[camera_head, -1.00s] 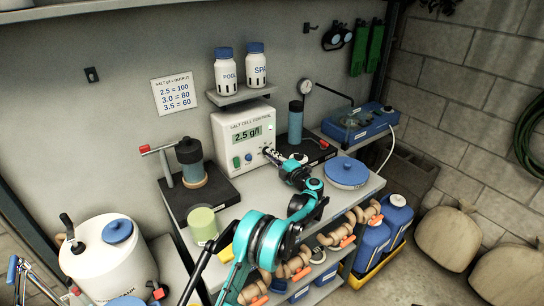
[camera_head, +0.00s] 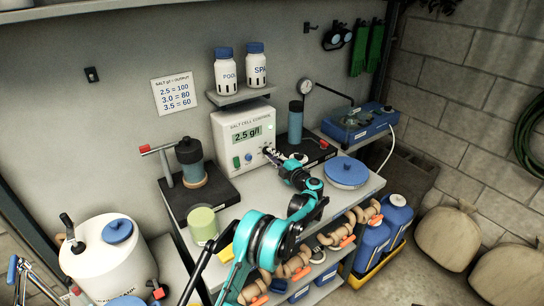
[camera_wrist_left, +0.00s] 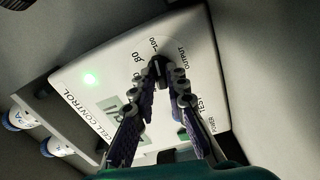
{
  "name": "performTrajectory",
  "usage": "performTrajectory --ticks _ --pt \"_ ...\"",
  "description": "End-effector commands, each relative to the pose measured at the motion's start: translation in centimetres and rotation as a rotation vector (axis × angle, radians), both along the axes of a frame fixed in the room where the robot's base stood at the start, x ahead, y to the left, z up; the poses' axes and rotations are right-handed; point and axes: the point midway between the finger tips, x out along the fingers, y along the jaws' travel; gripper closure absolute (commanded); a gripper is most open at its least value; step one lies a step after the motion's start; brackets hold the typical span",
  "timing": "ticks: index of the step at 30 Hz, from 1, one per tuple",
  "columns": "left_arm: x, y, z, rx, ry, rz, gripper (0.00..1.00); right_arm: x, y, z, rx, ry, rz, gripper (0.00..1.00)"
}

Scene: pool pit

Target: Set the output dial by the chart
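The salt cell control box (camera_head: 243,140) stands at the back of the bench, its display (camera_head: 246,135) reading 2.5 g/l. The wall chart (camera_head: 175,93) reads 2.5 = 100, 3.0 = 80, 3.5 = 60. My left gripper (camera_head: 268,152) is at the lower right of the box front and hides the output dial in the head view. In the left wrist view its fingertips (camera_wrist_left: 158,64) come together on the dark output dial (camera_wrist_left: 163,73), next to the marks 80 and 100. The fingers hide much of the dial, and its exact setting is unclear. My right gripper is not in view.
Dark pump stands (camera_head: 222,193) flank the box, with a blue-lidded tub (camera_head: 346,171) to the right. Two bottles (camera_head: 224,72) stand on the shelf above.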

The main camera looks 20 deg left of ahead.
Motion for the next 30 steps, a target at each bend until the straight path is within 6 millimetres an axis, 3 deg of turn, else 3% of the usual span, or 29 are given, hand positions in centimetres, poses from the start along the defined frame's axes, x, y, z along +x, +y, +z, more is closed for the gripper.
performTrajectory --ticks 14,30 --pt "-0.5 -0.7 0.0 0.000 -0.001 -0.001 0.67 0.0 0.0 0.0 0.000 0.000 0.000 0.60" --pt "-6.7 -8.7 0.0 -0.001 -0.001 -0.002 0.67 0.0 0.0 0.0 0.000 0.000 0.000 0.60"
